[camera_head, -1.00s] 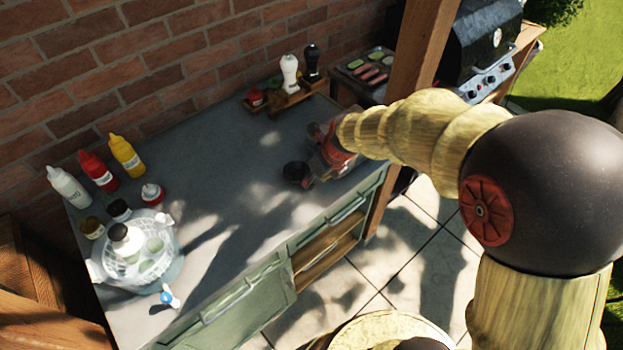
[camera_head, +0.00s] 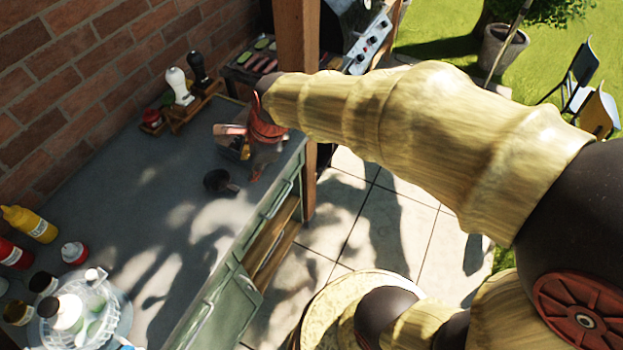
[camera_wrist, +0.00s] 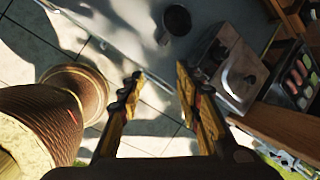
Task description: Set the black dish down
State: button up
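The black dish (camera_head: 221,181) is small and round with a short stub at one side. It rests on the grey countertop (camera_head: 150,180) near its front edge. It also shows at the top of the wrist view (camera_wrist: 177,20). My gripper (camera_wrist: 160,77) is open, with its two fingers apart and nothing between them. The dish lies beyond the fingertips, apart from them. In the head view my gripper (camera_head: 261,165) is just right of the dish, at the counter's front edge, partly hidden by my arm.
A box with a metal handle (camera_wrist: 232,72) stands close to the dish. Shakers (camera_head: 178,86) stand in a wooden rack at the back. A wooden post (camera_head: 297,40) rises behind my arm. Mid-counter is clear.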

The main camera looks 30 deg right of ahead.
jog(key=s+d+r+n+h, duration=0.1)
jog(key=s+d+r+n, duration=0.2)
jog(key=s+n, duration=0.5)
jog(key=s+d+r+n+t+h, duration=0.1)
jog(key=s+d+r+n, duration=0.3)
jog(key=s+n, duration=0.4)
jog(key=r+n, duration=0.1)
jog(key=n, duration=0.4)
jog(key=shift+s+d+r, duration=0.15)
jog(key=shift+s, duration=0.2)
